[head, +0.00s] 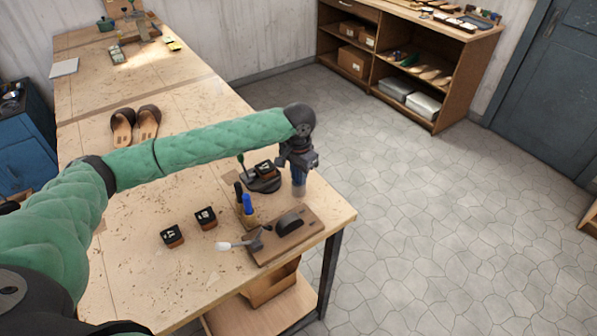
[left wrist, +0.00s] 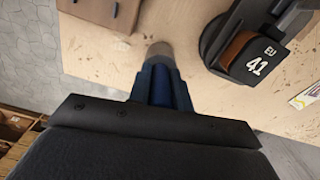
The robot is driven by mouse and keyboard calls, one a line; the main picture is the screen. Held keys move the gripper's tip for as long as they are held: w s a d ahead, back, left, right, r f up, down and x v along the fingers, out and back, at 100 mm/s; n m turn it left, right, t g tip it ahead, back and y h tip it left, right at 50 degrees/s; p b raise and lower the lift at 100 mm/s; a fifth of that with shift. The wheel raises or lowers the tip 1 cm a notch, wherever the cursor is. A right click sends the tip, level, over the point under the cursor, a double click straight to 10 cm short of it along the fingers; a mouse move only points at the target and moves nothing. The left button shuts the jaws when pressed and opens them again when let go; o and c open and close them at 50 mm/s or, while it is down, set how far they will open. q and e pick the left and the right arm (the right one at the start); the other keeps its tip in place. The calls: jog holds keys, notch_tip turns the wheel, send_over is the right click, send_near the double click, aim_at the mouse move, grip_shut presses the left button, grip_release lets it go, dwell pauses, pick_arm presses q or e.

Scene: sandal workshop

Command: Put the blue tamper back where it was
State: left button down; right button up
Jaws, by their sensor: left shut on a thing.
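The blue tamper (head: 299,188) has a blue handle and a grey-brown round end. My left gripper (head: 298,168) is shut on its handle and points down above the workbench near the right edge. In the left wrist view the blue handle (left wrist: 166,90) sits between the fingers and the round end (left wrist: 160,50) points away from the gripper, over the wooden top. I cannot tell whether that end touches the bench. The jaws hide part of the handle. My right gripper is in neither view.
A black stand (head: 262,185) holds a block marked 41 (left wrist: 257,60) close by. A wooden board (head: 310,238) with a black piece lies in front. Upright blue-handled (head: 248,205) and black-handled tools, a white-ended tool (head: 236,244) and dark blocks (head: 172,236) (head: 205,218) are left.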

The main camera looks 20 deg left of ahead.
pick_arm(q)
jog(key=shift+d+f, duration=0.1)
jog(key=shift+f, duration=0.15)
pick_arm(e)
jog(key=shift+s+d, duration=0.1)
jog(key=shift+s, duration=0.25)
pick_arm(q)
jog(key=shift+f, duration=0.1)
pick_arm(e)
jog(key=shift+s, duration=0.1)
pick_arm(q)
jog(key=c, duration=1.3)
grip_release()
jog(key=shift+r+b, duration=0.3)
jog(key=shift+r, duration=0.15)
notch_tip(320, 180, up, 10)
jog(key=b, duration=0.4)
jog(key=shift+r, duration=0.2)
jog(key=shift+r+b, duration=0.35)
jog(key=shift+r, duration=0.1)
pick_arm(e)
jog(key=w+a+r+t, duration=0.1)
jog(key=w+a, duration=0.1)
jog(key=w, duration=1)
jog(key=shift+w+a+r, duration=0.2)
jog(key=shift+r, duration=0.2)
